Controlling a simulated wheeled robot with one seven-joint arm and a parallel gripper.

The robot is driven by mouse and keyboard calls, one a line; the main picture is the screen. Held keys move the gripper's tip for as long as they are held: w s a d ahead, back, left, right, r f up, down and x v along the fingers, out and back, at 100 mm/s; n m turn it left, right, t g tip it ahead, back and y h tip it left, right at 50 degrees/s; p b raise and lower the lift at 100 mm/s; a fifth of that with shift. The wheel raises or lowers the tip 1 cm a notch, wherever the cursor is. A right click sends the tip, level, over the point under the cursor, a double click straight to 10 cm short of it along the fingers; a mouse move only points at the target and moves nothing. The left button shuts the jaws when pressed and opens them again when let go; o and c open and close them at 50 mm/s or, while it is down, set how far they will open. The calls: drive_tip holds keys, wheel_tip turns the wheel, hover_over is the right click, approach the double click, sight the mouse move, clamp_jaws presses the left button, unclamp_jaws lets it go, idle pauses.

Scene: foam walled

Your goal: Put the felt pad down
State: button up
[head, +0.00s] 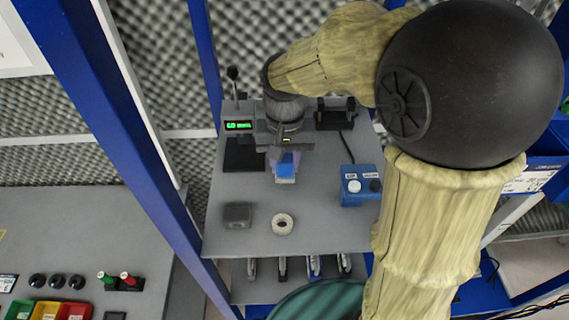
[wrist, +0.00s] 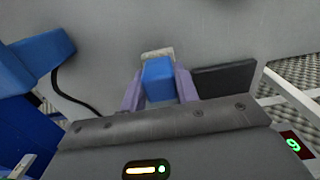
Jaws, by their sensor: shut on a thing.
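My gripper (head: 285,166) points down over the grey bench top (head: 325,228), towards its back. It is shut on a small blue block with a pale, greyish end, which I take to be the felt pad (head: 286,171). In the wrist view the felt pad (wrist: 158,82) sits between the two purple fingers of my gripper (wrist: 158,88), with its pale end facing the bench. I cannot tell whether that end touches the bench or hangs just above it.
A dark grey block (head: 237,215) and a pale ring (head: 282,224) lie on the bench in front. A blue box with knobs (head: 360,187) stands right, with a black cable. A black plate (head: 243,155) is close left. Bare bench lies between them.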

sight(285, 160)
drive_tip(key=shift+f, duration=0.9)
drive_tip(key=o, duration=0.9)
drive_tip(key=shift+w+f, duration=0.1)
drive_tip(key=shift+f, duration=0.15)
drive_tip(key=r+b, duration=0.1)
drive_tip(key=r, duration=0.5)
drive_tip(key=r+b, duration=0.1)
drive_tip(key=r, duration=0.4)
drive_tip(key=r+b, duration=0.2)
drive_tip(key=r, duration=0.4)
drive_tip(key=shift+s+r, duration=0.3)
drive_tip(key=shift+s, duration=0.05)
drive_tip(key=shift+f, duration=0.1)
